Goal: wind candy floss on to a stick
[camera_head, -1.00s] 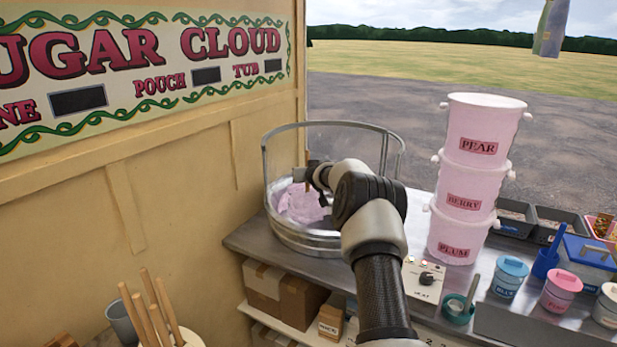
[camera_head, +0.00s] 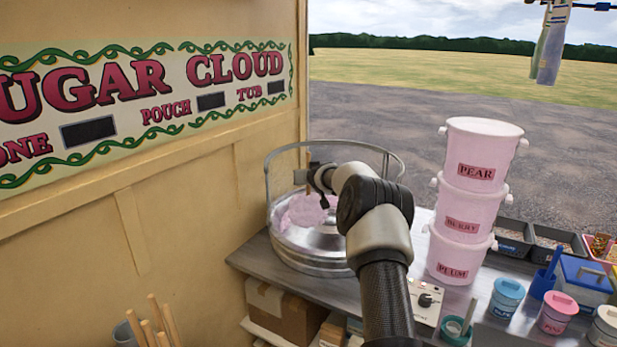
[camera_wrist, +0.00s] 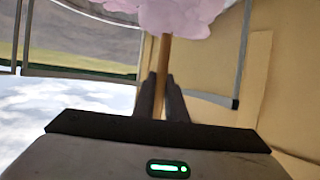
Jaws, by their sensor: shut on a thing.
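In the wrist view my gripper (camera_wrist: 161,95) is shut on a wooden stick (camera_wrist: 164,55). A pink mass of candy floss (camera_wrist: 168,14) is wound on the stick's far end. In the head view the candy floss (camera_head: 303,211) is inside the steel bowl of the floss machine (camera_head: 330,263), near its left side. The stick (camera_head: 308,186) shows only in part there. My gripper (camera_head: 312,180) is over the bowl, partly hidden by my arm. I cannot tell whether the floss touches the bowl.
A clear guard (camera_head: 365,146) rings the bowl's back. Stacked pink tubs (camera_head: 466,207) stand right of my arm, beside a control box (camera_head: 425,301). Lidded pots (camera_head: 507,297) and trays (camera_head: 558,245) fill the counter's right. Spare sticks (camera_head: 160,325) stand at lower left by the wall (camera_head: 190,220).

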